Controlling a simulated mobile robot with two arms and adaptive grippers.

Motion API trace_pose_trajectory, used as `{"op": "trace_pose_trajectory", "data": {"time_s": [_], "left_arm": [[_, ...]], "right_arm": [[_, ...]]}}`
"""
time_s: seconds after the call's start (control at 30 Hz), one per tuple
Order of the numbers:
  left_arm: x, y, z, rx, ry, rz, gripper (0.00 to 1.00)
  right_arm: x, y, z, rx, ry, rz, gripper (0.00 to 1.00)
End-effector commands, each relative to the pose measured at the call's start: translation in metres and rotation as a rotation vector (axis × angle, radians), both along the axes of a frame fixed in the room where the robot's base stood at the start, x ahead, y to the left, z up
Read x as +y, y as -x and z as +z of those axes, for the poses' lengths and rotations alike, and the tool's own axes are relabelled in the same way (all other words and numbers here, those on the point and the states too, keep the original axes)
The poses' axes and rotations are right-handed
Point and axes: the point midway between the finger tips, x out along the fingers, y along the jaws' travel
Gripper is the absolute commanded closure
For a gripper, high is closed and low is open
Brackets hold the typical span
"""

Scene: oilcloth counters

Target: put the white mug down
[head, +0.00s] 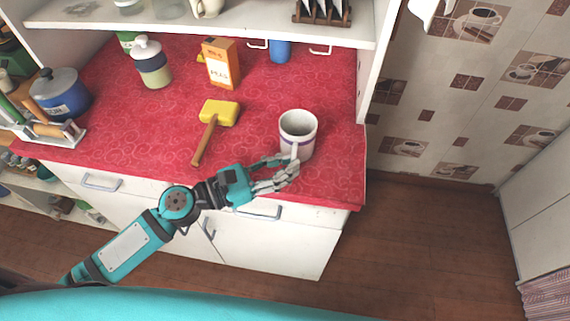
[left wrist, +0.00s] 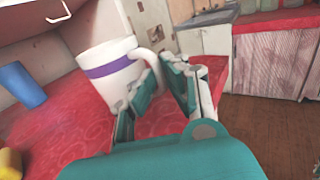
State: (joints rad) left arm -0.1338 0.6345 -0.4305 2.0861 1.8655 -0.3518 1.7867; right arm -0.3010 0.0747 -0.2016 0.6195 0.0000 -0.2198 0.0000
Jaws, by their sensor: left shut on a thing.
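The white mug (head: 297,127) with a purple band is near the front right corner of the red counter (head: 262,155). It looks upright in the head view; it also shows in the left wrist view (left wrist: 108,72). My left gripper (head: 285,172) is shut on the mug's handle (left wrist: 152,62), which faces the front edge. The fingers (left wrist: 165,82) cover part of the handle. Whether the mug's base touches the counter or hangs slightly above it, I cannot tell. My right gripper is out of view.
A yellow-headed mallet (head: 218,113) lies left of the mug. An orange box (head: 220,63), a lidded bottle (head: 152,63) and a blue cup (head: 280,51) stand farther back. A blue pot (head: 62,94) is at the left. A shelf (head: 200,30) overhangs the back; red surface around the mug is clear.

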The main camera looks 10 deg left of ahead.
Motion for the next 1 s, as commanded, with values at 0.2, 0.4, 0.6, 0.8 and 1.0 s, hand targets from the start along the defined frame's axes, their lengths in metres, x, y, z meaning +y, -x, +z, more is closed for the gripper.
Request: {"op": "trace_pose_trajectory", "data": {"time_s": [0.2,0.4,0.6,0.8,1.0], "left_arm": [[0.0,0.0,-0.002,0.0,0.0,0.0,0.83],[0.0,0.0,-0.002,0.0,0.0,0.0,0.67],[0.0,0.0,-0.002,0.0,0.0,0.0,0.67],[0.002,0.001,0.0,0.001,-0.001,0.0,0.67],[0.029,0.021,-0.006,0.003,-0.003,-0.001,0.67]], "right_arm": [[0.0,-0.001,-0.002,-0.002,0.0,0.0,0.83],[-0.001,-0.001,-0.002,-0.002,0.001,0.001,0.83],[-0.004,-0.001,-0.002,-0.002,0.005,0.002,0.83],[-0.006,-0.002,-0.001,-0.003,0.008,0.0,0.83],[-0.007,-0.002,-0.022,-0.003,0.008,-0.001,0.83]]}}
